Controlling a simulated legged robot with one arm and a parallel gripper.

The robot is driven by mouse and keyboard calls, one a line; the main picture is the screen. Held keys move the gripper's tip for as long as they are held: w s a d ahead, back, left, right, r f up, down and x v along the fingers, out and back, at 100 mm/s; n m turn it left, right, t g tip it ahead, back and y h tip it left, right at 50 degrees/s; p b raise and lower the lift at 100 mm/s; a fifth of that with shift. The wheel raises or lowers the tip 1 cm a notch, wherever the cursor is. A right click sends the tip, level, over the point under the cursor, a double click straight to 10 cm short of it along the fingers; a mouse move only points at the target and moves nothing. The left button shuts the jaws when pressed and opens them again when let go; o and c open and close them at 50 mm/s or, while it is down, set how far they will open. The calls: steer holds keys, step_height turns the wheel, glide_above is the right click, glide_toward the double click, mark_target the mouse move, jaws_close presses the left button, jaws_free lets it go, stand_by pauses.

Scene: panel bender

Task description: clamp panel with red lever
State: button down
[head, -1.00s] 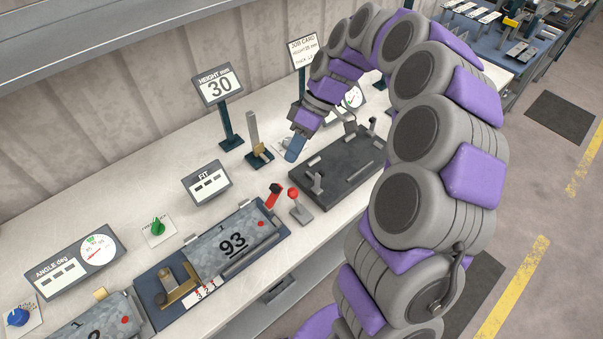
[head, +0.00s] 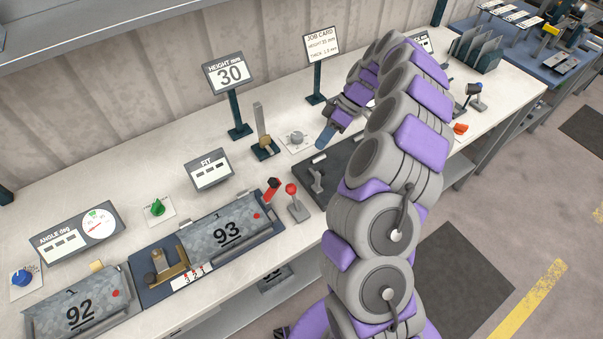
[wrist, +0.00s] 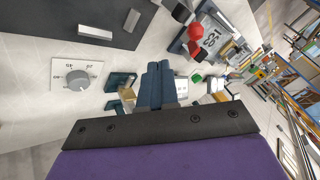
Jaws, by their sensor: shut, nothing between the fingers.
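The panel marked 93 (head: 222,228) lies flat on a blue fixture (head: 143,292), and it also shows in the wrist view (wrist: 222,30). A red ball-topped lever (head: 292,190) stands upright on a small grey base to the right of the panel. Its red ball (wrist: 194,32) shows in the wrist view. A second handle, red with a black end (head: 271,189), leans at the panel's far right corner. My gripper (head: 323,141) is shut and empty, above the bench behind and to the right of the red lever. Its blue fingers (wrist: 155,88) are together, apart from both handles.
A dark plate (head: 345,158) with small posts lies right of the lever, partly hidden by my arm. A height display (head: 229,75), an upright gauge (head: 261,130) and a white dial (wrist: 76,78) are close to my gripper. Panel 92 (head: 80,312) lies at front left.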

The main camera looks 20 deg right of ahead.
mark_target(294, 198)
steer(key=b+x, duration=0.1)
steer(key=x, duration=0.9)
steer(key=shift+f, duration=0.25)
steer(key=shift+s+a+r+b, duration=0.15)
steer(key=shift+s+a, duration=0.35)
steer(key=shift+a, duration=0.05)
steer(key=shift+s+a+r+b, duration=0.15)
steer(key=shift+s+a, duration=0.5)
steer(key=shift+s, duration=0.1)
steer(key=shift+s+d+r, duration=0.1)
steer(key=shift+s+d, duration=0.2)
steer(key=shift+a, duration=0.45)
